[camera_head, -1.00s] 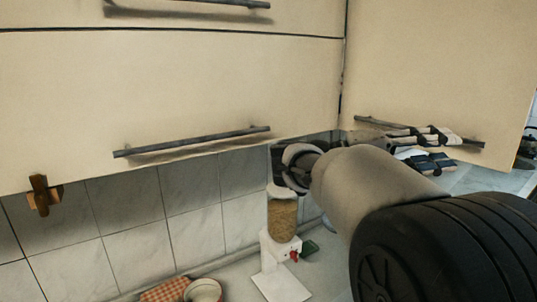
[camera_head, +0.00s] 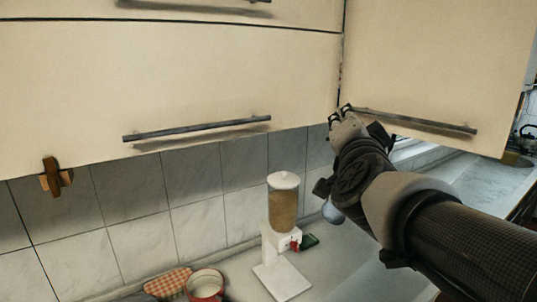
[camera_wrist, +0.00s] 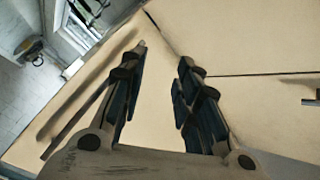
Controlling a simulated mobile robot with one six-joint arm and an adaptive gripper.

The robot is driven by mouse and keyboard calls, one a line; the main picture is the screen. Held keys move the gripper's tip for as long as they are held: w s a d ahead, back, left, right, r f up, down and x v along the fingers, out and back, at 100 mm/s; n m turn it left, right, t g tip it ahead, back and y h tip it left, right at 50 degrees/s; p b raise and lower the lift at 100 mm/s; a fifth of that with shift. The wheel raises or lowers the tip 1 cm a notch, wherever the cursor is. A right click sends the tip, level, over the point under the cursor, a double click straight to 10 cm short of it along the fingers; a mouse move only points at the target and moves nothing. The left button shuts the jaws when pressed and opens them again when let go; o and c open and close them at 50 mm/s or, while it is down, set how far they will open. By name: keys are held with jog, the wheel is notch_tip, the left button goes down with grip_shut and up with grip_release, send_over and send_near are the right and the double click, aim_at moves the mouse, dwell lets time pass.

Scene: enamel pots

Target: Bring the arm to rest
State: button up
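My arm reaches in from the lower right in the head view. My gripper (camera_head: 342,113) is up near the left end of the dark bar handle (camera_head: 415,121) on the right cream cabinet front (camera_head: 440,60). In the wrist view my gripper (camera_wrist: 163,58) has its two dark-padded fingers apart, with only the cream front behind the gap. The bar handle (camera_wrist: 75,118) runs to the left of the left finger, outside the gap. I cannot tell whether the finger touches it. No object is held.
A cream cabinet with a long handle (camera_head: 197,129) spans the upper left. Below, on the counter, stand a dispenser (camera_head: 284,210) on a white stand, a dark green item (camera_head: 309,241) and a red-rimmed pot (camera_head: 205,284). Tiled wall (camera_head: 130,205) lies behind them.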

jog(key=s+a+f+n+g+y, duration=0.4)
jog(key=s+a+f+n, duration=0.15)
jog(key=f, duration=0.45)
jog(key=s+d+f+n+g, duration=0.2)
jog(key=s+f+g, duration=0.3)
jog(key=s+f, duration=0.6)
jog(key=s+d+f+n+g+b, duration=0.1)
jog(key=s+f+n+g, duration=0.3)
jog(key=s+f, duration=0.7)
jog(key=s+d+g, duration=0.1)
jog(key=s, duration=0.2)
jog(key=shift+h, duration=0.4)
jog(key=shift+d+n, duration=0.1)
jog(key=shift+n, duration=0.15)
